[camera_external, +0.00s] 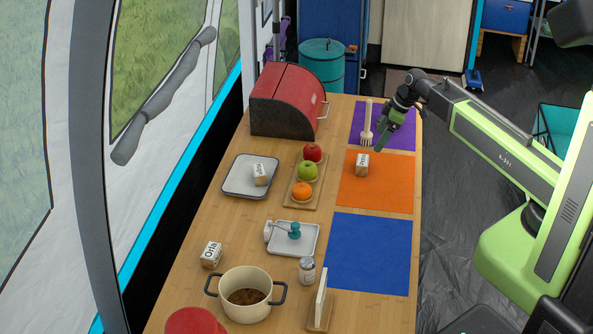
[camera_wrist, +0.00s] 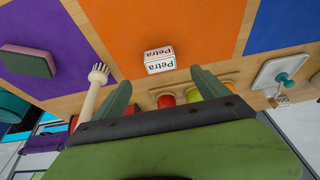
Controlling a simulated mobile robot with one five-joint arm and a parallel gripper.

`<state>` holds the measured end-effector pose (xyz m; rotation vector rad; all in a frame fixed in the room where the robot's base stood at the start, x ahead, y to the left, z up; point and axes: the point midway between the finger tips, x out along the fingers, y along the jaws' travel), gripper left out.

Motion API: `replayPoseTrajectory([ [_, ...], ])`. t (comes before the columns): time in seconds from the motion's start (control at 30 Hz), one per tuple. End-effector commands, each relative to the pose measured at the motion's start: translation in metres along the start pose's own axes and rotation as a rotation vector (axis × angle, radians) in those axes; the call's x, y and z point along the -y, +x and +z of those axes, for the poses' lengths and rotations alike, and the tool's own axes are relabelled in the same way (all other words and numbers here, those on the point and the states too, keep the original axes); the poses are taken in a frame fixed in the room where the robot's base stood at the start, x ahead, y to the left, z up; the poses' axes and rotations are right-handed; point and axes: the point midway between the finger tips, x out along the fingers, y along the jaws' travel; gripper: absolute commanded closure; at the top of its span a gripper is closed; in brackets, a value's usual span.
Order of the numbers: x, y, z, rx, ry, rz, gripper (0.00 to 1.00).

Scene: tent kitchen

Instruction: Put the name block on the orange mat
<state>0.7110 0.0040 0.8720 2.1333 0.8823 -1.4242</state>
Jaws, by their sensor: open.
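A white and wood name block (camera_external: 362,164) stands on the orange mat (camera_external: 385,195), near its far left part. In the wrist view the block (camera_wrist: 159,60) reads "Petra" and sits on the orange mat (camera_wrist: 205,25), just beyond my fingertips. My gripper (camera_external: 381,147) is open and hangs above the border of the orange and purple mats, right of the block and apart from it. In the wrist view the gripper's two fingers (camera_wrist: 158,79) are spread with nothing between them. A second name block (camera_external: 211,254), reading "Orla", stands on the bare wood at left. Another block (camera_external: 260,174) is on a white tray.
The purple mat (camera_external: 402,138) holds a wooden fork (camera_external: 367,128). The blue mat (camera_external: 370,255) is clear. A fruit board (camera_external: 292,203), red bread box (camera_external: 288,100), white tray (camera_external: 240,188), small tray (camera_external: 305,245), jar (camera_external: 307,270) and pot (camera_external: 245,307) stand on the left side.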

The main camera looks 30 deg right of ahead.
Motion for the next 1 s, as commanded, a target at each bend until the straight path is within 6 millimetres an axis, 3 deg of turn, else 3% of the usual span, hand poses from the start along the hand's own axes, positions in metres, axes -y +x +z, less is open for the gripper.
replayPoseTrajectory([
  [0.13,0.012,0.000,0.009,0.031,0.059,-0.004,0.15],
  [0.3,0.065,-0.007,0.059,0.225,0.428,0.035,0.15],
  [0.4,0.086,-0.015,0.085,0.320,0.631,0.097,0.15],
  [0.5,0.095,-0.020,0.098,0.366,0.746,0.143,0.15],
  [0.77,0.095,-0.021,0.099,0.375,0.775,0.154,0.15],
  [0.87,0.095,-0.034,0.094,0.374,0.774,0.154,0.15],
  [1.0,0.095,-0.029,0.096,0.374,0.774,0.153,0.15],
])
